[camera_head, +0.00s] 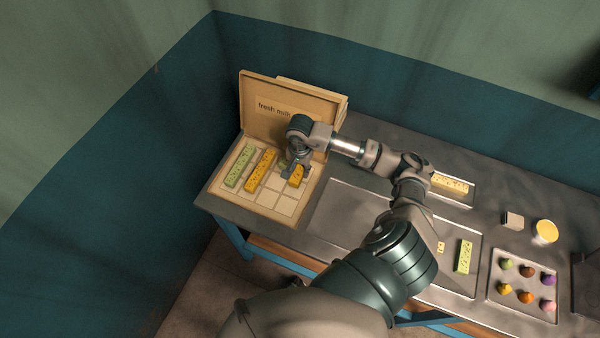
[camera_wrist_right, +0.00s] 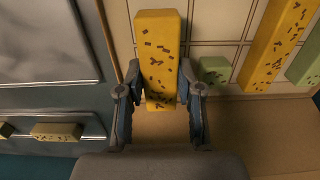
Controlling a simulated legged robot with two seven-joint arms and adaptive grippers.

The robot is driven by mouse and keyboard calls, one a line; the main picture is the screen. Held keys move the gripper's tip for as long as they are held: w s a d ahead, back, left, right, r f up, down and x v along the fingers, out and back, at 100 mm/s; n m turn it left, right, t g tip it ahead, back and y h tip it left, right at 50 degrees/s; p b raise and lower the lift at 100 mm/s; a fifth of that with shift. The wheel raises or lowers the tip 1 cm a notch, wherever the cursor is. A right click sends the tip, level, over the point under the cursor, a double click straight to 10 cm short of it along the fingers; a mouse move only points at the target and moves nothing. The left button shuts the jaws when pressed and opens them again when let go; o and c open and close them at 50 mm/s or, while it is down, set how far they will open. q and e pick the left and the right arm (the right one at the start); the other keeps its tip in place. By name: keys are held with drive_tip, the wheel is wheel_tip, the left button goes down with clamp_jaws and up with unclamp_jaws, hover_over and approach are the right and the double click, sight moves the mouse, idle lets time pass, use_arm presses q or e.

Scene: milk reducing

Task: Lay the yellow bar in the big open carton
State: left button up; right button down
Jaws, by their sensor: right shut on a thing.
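The big open carton (camera_head: 286,204) stands at the left end of the table, its lid up and marked "fresh milk", its floor divided into squares. My right gripper (camera_head: 294,170) is over the carton's right part, shut on a yellow bar (camera_head: 297,177) with dark specks. In the right wrist view the yellow bar (camera_wrist_right: 160,50) sits between both fingers (camera_wrist_right: 160,100); whether it touches the carton floor I cannot tell. A second yellow bar (camera_head: 261,170) and a green bar (camera_head: 240,166) lie in the carton to the left. My left gripper is not in view.
A short green piece (camera_wrist_right: 214,72) is beside the held bar in the carton. A pale yellow bar (camera_head: 451,183) lies in a back tray, a green bar (camera_head: 464,256) in a front tray. Right of these are a tray of coloured balls (camera_head: 523,285), a block (camera_head: 513,220) and a yellow-topped cup (camera_head: 545,232).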

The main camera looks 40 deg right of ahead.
sight(299, 170)
wheel_tip(299, 170, down, 3)
drive_tip(key=shift+s+d+r+p, duration=0.1)
drive_tip(key=shift+r+p, duration=0.1)
drive_tip(key=shift+p, duration=0.1)
drive_tip(key=shift+f, duration=0.3)
drive_tip(key=shift+a, duration=0.35)
drive_tip(key=c, duration=0.7)
unclamp_jaws()
drive_tip(key=shift+c, duration=0.2)
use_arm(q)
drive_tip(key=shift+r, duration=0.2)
use_arm(e)
drive_tip(key=shift+d, duration=0.1)
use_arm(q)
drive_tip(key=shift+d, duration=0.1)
use_arm(e)
drive_tip(key=shift+d, duration=0.1)
